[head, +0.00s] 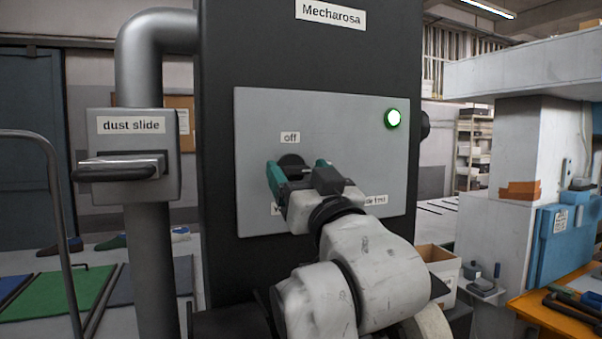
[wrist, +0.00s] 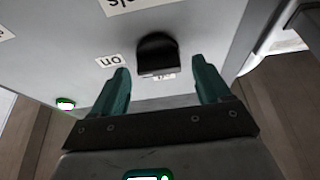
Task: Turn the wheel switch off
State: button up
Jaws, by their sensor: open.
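The wheel switch is a black knob on the grey panel (head: 375,165) of a dark machine. In the head view only the upper part of the switch (head: 291,160) shows, under the "off" label (head: 290,138); my gripper (head: 298,172) hides the rest. In the wrist view the switch (wrist: 158,52) appears beyond and between the two teal fingers of my gripper (wrist: 163,80), with gaps on both sides. The gripper is open and empty. An "on" label (wrist: 109,61) shows upside down beside the switch. A lamp (head: 394,118) on the panel glows green. The switch's exact setting is hard to read.
A "dust slide" box with a handle (head: 122,167) stands on a pipe left of the machine. An orange bench (head: 560,310) with tools is at the right. A cardboard box (head: 440,272) stands behind my arm. My arm covers the panel's lower label.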

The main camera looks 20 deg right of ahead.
jog(key=shift+c, duration=0.4)
jog(key=c, duration=1)
jog(key=shift+o, duration=0.2)
jog(key=shift+n, duration=0.3)
jog(key=n+y, duration=0.1)
jog(key=n, duration=0.1)
jog(key=n+y+p, duration=0.1)
jog(key=n, duration=0.2)
jog(key=shift+d+y, duration=0.15)
jog(key=shift+y, duration=0.25)
jog(key=n+g+y, duration=0.1)
jog(key=n, duration=0.2)
jog(key=n+y, duration=0.1)
jog(key=n, duration=0.2)
jog(key=shift+g+y, duration=0.4)
jog(key=n+g, duration=0.1)
jog(key=n, duration=0.1)
jog(key=n+y, duration=0.1)
jog(key=n, duration=0.2)
jog(key=shift+n+g+b, duration=0.3)
jog(key=shift+g+b, duration=0.05)
jog(key=shift+g, duration=0.05)
jog(key=shift+n+g+b, duration=0.45)
jog(key=shift+n+g, duration=0.65)
jog(key=shift+n, duration=1.5)
